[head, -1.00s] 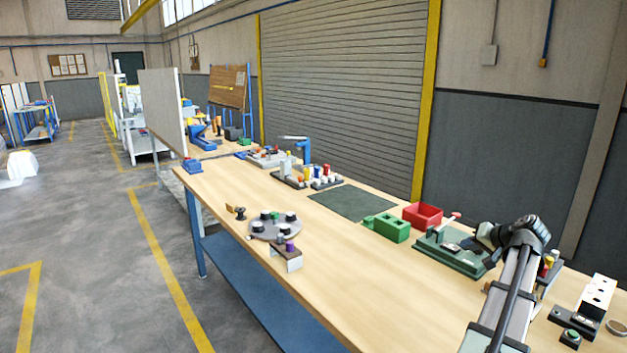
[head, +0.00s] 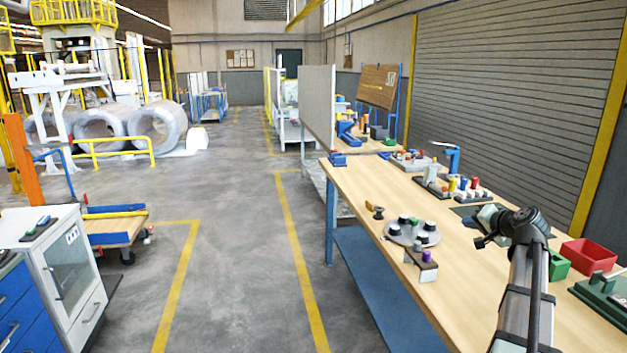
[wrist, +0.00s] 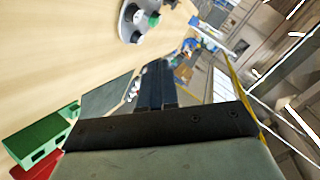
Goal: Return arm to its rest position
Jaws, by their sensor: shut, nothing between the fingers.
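My arm (head: 530,270) rises from the lower right of the head view to a dark joint near the bench's right part. My gripper (wrist: 155,68) shows in the wrist view as two dark fingers close together, with nothing between them. It is held above the bench and touches nothing that I can see. In the head view the fingers cannot be made out clearly beside the dark joint.
The wooden bench (head: 375,182) holds a round grey plate with black-and-white parts (head: 412,232), a green block (head: 559,265), a red bin (head: 588,256) and a green fixture (head: 603,297). Open floor (head: 235,240) lies left of the bench. A white cabinet (head: 70,275) stands at far left.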

